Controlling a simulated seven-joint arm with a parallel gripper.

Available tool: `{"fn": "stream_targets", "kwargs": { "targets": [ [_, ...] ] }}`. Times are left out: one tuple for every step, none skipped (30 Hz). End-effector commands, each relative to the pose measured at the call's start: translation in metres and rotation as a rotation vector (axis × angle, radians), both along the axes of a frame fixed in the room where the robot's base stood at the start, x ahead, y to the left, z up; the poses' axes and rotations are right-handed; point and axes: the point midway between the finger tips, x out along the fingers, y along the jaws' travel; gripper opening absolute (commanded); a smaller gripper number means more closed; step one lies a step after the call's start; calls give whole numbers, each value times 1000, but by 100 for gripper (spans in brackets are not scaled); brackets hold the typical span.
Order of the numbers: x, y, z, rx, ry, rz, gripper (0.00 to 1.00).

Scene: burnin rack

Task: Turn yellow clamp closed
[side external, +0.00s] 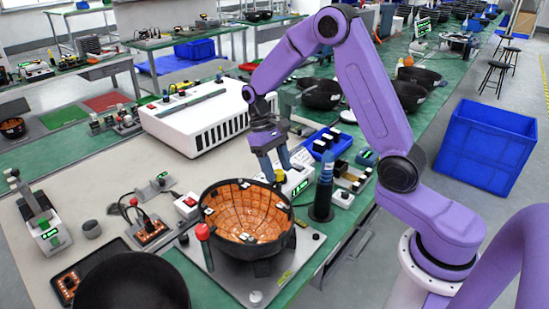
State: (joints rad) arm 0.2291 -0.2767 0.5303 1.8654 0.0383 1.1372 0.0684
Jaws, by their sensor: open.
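A black bowl-shaped holder (291,236) with an orange grid-like inside sits on a metal base plate (212,262). A red-knobbed clamp (203,242) stands at its left front, and a dark post with a blue top (323,188) stands at its right. My gripper (275,176) points down at the holder's back rim, its blue-grey fingers apart with no object clearly held. A small yellowish tip (279,175) shows by the fingertips; it may be the yellow clamp. Its lever angle, and whether the fingers touch it, I cannot tell.
A white vented box (190,125) stands behind left. A blue bin (326,144) with black parts lies behind right. A white unit with a green display (297,186) is close to my gripper. A dark round bowl (130,285) is at front left.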

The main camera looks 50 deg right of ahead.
Motion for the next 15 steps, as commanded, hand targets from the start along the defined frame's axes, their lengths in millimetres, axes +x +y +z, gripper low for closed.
{"fn": "stream_targets", "kwargs": {
  "targets": [
    [1,0,2,0,-1,0,57],
    [2,0,4,0,-2,0,57],
    [4,0,7,0,-4,0,57],
    [5,0,10,0,-4,0,57],
    [7,0,14,0,-5,0,57],
    [9,0,20,0,-6,0,57],
    [11,0,24,0,-6,0,57],
    [13,0,30,0,-6,0,57],
    [17,0,37,0,-6,0,57],
    [19,0,43,0,-7,1,57],
    [22,0,49,0,-8,1,57],
    [25,-1,58,0,-8,1,57],
    [27,-1,63,0,-6,1,57],
    [30,-1,68,0,-7,0,57],
    [32,-1,75,1,-7,0,57]
  ]
}}
